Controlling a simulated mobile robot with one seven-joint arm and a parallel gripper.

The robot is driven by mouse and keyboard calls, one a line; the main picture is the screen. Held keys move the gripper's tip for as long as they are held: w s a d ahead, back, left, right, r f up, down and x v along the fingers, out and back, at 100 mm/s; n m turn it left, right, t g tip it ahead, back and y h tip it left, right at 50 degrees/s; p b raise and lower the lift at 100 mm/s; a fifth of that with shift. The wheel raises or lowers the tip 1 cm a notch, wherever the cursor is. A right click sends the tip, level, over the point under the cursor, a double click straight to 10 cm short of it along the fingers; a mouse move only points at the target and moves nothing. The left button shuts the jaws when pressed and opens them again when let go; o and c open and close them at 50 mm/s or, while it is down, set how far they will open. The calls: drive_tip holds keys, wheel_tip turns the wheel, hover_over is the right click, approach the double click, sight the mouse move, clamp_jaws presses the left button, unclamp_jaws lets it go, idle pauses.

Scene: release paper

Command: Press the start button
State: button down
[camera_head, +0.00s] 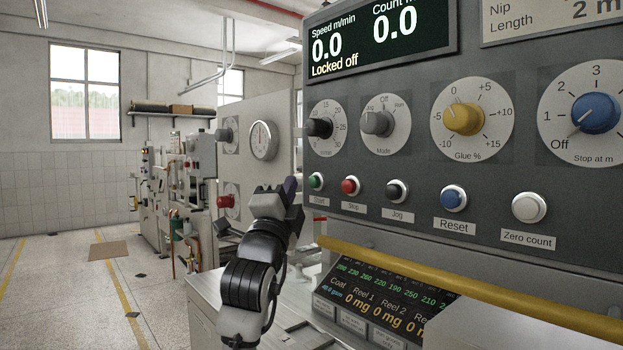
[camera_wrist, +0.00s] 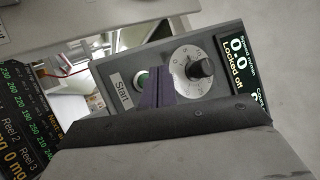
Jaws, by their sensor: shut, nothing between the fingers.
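The green start button (camera_head: 316,181) sits in a light collar at the left end of the button row, above its "Start" label. In the wrist view the green button (camera_wrist: 141,80) shows partly, with the purple fingertips covering its right side. My gripper (camera_head: 290,184) is shut and empty, its tips just left of the button in the head view. In the wrist view my gripper (camera_wrist: 155,92) points towards the panel. I cannot tell whether the tips touch the button.
Right of it are the red stop button (camera_head: 350,186), the black jog button (camera_head: 396,191), the blue reset button (camera_head: 453,198) and the white zero count button (camera_head: 529,206). The display (camera_head: 380,40) reads 0.0 and "Locked off". A yellow rail (camera_head: 470,285) runs below the panel.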

drive_tip(key=shift+w+d, duration=0.6)
drive_tip(key=shift+d, duration=0.25)
drive_tip(key=shift+w+d, duration=0.1)
idle(1.5)
drive_tip(key=shift+w+d, duration=0.15)
drive_tip(key=shift+d, duration=0.1)
drive_tip(key=shift+w+d, duration=0.25)
drive_tip(key=shift+d, duration=0.1)
idle(0.7)
drive_tip(key=shift+a, duration=0.1)
idle(0.3)
drive_tip(key=shift+s+a, duration=0.5)
drive_tip(key=shift+a, duration=0.1)
drive_tip(key=s+a, duration=0.1)
drive_tip(key=a, duration=0.1)
drive_tip(key=s+a+b, duration=0.1)
drive_tip(key=s+a, duration=0.1)
drive_tip(key=shift+b, duration=0.3)
